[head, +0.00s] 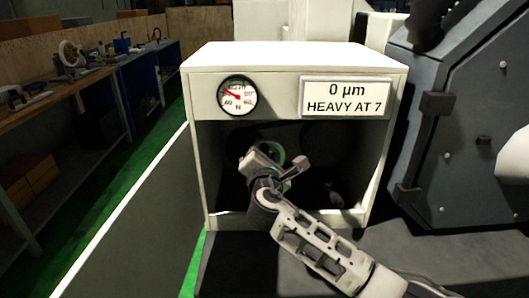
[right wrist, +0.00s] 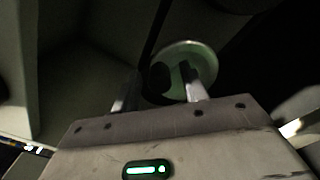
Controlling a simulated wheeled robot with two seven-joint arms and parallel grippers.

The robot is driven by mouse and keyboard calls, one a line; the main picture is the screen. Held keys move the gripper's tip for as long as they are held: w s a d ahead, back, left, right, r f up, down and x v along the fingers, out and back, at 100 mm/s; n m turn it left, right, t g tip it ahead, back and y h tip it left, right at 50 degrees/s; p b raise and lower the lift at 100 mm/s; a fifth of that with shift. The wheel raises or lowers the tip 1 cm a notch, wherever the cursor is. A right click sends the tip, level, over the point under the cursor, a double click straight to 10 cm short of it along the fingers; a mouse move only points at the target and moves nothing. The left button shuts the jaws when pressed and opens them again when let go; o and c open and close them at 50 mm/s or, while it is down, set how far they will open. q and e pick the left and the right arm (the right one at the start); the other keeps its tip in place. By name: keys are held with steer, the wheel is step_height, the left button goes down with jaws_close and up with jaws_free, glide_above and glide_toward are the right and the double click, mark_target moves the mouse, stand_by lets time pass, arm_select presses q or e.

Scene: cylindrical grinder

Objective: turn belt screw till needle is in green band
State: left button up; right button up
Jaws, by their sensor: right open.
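The round belt gauge (head: 237,95) is on the front of the white cabinet (head: 290,58), with a red needle pointing to the upper left. Its green band is too small to make out. My right gripper (head: 268,160) reaches into the cabinet's dark opening. In the right wrist view its two fingers (right wrist: 158,86) are apart. A dark round knob (right wrist: 160,76), which looks like the belt screw, shows between and beyond them; I cannot tell whether they touch it. A pale green pulley (right wrist: 203,55) is behind the right finger. The left gripper is out of view.
A sign (head: 346,97) on the cabinet reads "0 µm, HEAVY AT 7". A dark grey machine housing (head: 470,120) stands to the right. A workbench (head: 95,90) with tools is far left.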

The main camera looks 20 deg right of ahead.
jaws_close()
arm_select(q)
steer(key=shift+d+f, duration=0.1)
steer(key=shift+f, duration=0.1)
arm_select(e)
steer(key=shift+m, duration=0.3)
steer(key=shift+s+d+f+m+b, duration=0.1)
steer(key=shift+d+m+b, duration=0.3)
steer(key=shift+m+b, duration=0.4)
steer(key=m, duration=0.2)
steer(key=shift+s+d+m+b, duration=0.1)
steer(key=shift+d+m+b, duration=0.2)
steer(key=shift+d+b, duration=0.1)
steer(key=shift+d+f+m+b, duration=0.15)
steer(key=shift+d+m+b, duration=0.2)
steer(key=shift+m, duration=0.55)
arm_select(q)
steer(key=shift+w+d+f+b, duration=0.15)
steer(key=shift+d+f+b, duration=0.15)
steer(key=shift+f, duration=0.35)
arm_select(e)
steer(key=shift+s+m, duration=0.1)
steer(key=shift+m, duration=0.5)
